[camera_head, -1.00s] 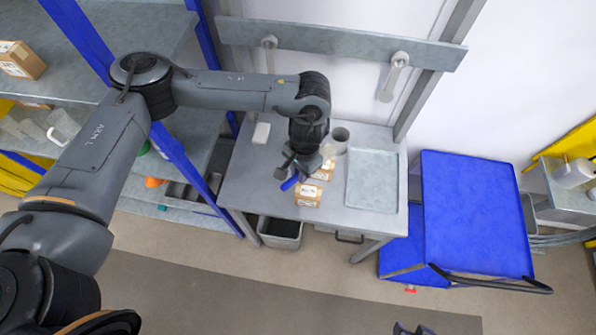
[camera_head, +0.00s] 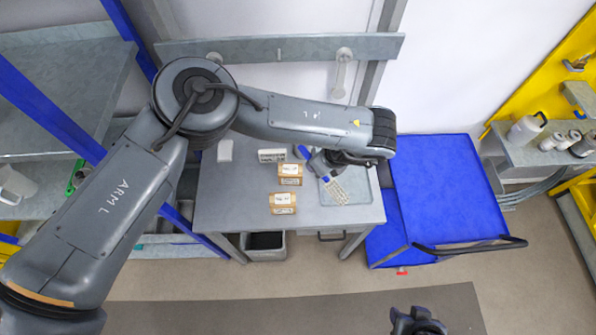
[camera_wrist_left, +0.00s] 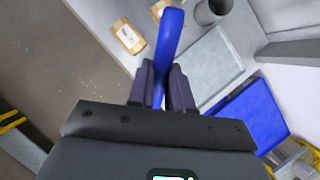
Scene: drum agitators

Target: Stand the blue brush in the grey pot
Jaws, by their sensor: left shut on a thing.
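The blue brush (camera_wrist_left: 171,42) is held between the fingers of my left gripper (camera_wrist_left: 162,92) in the left wrist view, its blue length sticking out past the fingertips. In the head view, my left gripper (camera_head: 326,165) is above the left part of the grey tray, with a bit of blue showing at it. A pale dotted piece hangs below the gripper; I cannot tell for sure what it is. The grey pot (camera_wrist_left: 212,11) stands on the table beyond the tray, cut by the frame's top edge. The brush is outside the pot.
Two small cardboard boxes (camera_head: 290,174) (camera_head: 283,203) stand left of the grey tray (camera_head: 366,205). A pale box (camera_head: 271,155) and a white item (camera_head: 225,150) lie at the back left. A blue cart (camera_head: 445,195) stands right of the table. My right gripper (camera_head: 418,322) shows at the bottom edge.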

